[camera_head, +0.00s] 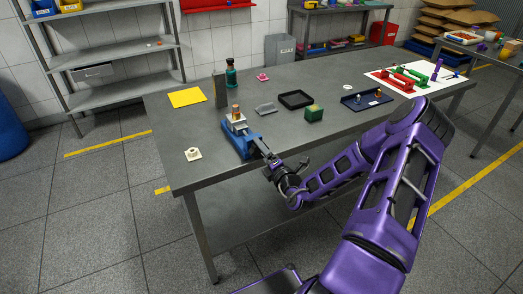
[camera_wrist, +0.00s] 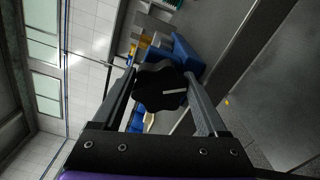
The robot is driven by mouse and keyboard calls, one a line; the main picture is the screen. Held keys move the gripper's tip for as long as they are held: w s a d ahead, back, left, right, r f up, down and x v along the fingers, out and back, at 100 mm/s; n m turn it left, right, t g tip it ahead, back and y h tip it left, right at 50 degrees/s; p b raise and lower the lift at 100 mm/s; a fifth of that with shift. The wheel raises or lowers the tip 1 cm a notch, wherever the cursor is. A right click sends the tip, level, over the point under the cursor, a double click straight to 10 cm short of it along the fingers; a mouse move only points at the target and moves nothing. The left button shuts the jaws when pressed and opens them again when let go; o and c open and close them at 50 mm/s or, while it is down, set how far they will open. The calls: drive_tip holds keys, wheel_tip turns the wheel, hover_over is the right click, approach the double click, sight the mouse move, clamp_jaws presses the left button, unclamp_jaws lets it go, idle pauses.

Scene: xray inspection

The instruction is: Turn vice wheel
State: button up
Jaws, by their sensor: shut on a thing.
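The blue vice (camera_head: 240,142) stands at the near left edge of the grey table, with a white block and a copper-coloured piece (camera_head: 236,111) on top. Its black lobed wheel (camera_wrist: 160,88) with a pale line mark shows in the wrist view, between my two fingers. My gripper (camera_head: 265,153) reaches to the front of the vice from the near side and is shut on the wheel. In the head view the wheel is mostly hidden by the gripper. The blue vice body (camera_wrist: 187,56) shows behind the wheel in the wrist view.
The front left table top is mostly clear.

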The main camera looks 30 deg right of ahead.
drive_tip(key=shift+f+m, duration=0.2)
drive_tip(key=shift+m, duration=1.7)
drive_tip(key=o, duration=1.3)
drive_tip(key=s, duration=1.7)
drive_tip(key=shift+s+d+r, duration=0.1)
drive_tip(key=shift+s+d, duration=0.15)
